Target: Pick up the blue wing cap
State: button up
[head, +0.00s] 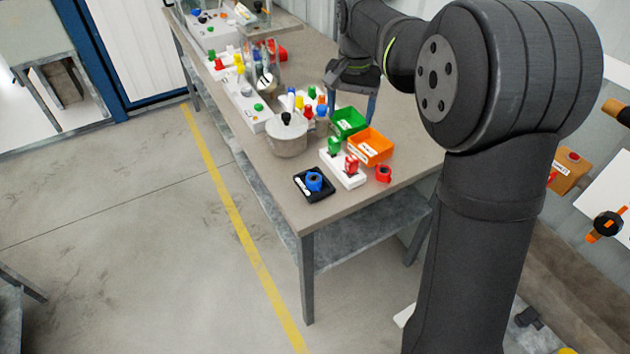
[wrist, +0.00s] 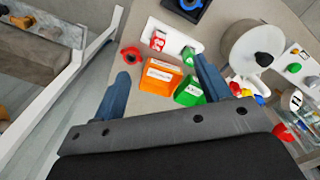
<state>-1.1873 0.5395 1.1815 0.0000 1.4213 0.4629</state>
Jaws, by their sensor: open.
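The blue wing cap (head: 314,181) sits on a small black tray (head: 322,195) near the front edge of the bench. In the wrist view the blue cap (wrist: 189,4) shows at the top edge, partly cut off, on the black tray. My gripper (wrist: 161,66) is open and empty, its two blue fingers apart above the bench, with the orange and green bins showing between and below them. In the head view my gripper (head: 367,103) is behind the bins, away from the cap and partly hidden by the arm.
A white block (head: 343,168) with a green and a red cap stands beside the tray. A red ring-shaped part (head: 384,174) lies to its right. An orange bin (head: 371,147) and a green bin (head: 348,122) stand behind. A grey round pot (head: 287,141) with a black knob stands behind the tray.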

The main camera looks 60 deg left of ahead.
jog(key=s+a+f, duration=0.2)
jog(key=s+f, duration=0.1)
jog(key=s, duration=0.4)
send_over(314, 174)
jog(key=d, duration=0.2)
jog(key=shift+n, duration=0.3)
jog(key=f, duration=1.1)
jog(key=shift+s+a+f, duration=0.1)
jog(key=shift+s+f, duration=0.1)
jog(key=shift+f, duration=0.1)
jog(key=shift+s+a+f, duration=0.1)
jog(key=shift+a+f, duration=0.05)
jog(key=shift+f, duration=1.2)
jog(key=shift+s+a+f, duration=0.1)
jog(key=shift+f, duration=1.25)
jog(key=c, duration=1.1)
